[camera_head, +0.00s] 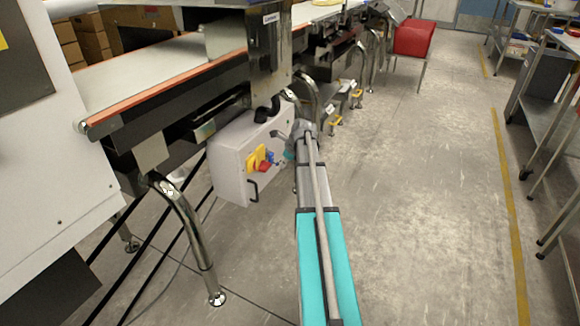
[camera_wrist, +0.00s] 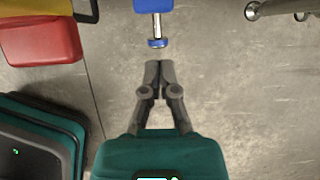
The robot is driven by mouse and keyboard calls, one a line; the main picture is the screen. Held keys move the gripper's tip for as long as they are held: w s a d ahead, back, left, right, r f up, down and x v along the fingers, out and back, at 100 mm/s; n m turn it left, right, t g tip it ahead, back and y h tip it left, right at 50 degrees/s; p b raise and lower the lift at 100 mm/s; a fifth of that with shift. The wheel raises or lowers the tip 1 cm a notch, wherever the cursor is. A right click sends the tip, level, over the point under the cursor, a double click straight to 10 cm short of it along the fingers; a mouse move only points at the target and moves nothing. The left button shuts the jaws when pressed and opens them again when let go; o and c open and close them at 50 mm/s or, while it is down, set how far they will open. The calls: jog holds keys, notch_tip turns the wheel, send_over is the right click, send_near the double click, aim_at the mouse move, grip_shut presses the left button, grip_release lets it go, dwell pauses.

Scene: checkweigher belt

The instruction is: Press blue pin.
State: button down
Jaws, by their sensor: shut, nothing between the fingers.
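The blue pin (camera_wrist: 157,43) shows in the wrist view as a blue cap on a metal stem, below a blue block (camera_wrist: 153,5) at the top edge. My gripper (camera_wrist: 159,64) is shut and empty, its fingertips just short of the pin's cap with a small gap between. In the head view my gripper is at the end of my arm, beside the grey control box (camera_head: 232,165), and its fingertips are hard to make out. A small blue part (camera_head: 270,157) shows on the box face there, next to the yellow and red parts.
A red block (camera_wrist: 40,40) and part of a yellow piece (camera_wrist: 35,5) lie left of the pin in the wrist view. The conveyor belt (camera_head: 165,68) runs above the box on metal legs (camera_head: 190,230). A black handle (camera_head: 252,190) sits low on the box.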

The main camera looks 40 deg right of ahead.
jog(key=shift+w+a, duration=0.1)
jog(key=shift+w, duration=0.1)
jog(key=shift+w+a+r, duration=0.1)
jog(key=shift+w+a, duration=0.15)
jog(key=shift+w, duration=0.35)
jog(key=shift+w+a+r, duration=0.1)
jog(key=shift+w+a, duration=0.1)
jog(key=shift+w, duration=0.35)
jog(key=shift+s, duration=0.1)
jog(key=s+d+r+p, duration=0.3)
jog(key=s+r+p, duration=0.4)
jog(key=r+p, duration=0.1)
jog(key=shift+s+r+p, duration=0.2)
jog(key=shift+r+p, duration=0.05)
jog(key=shift+p, duration=0.2)
dwell(0.9)
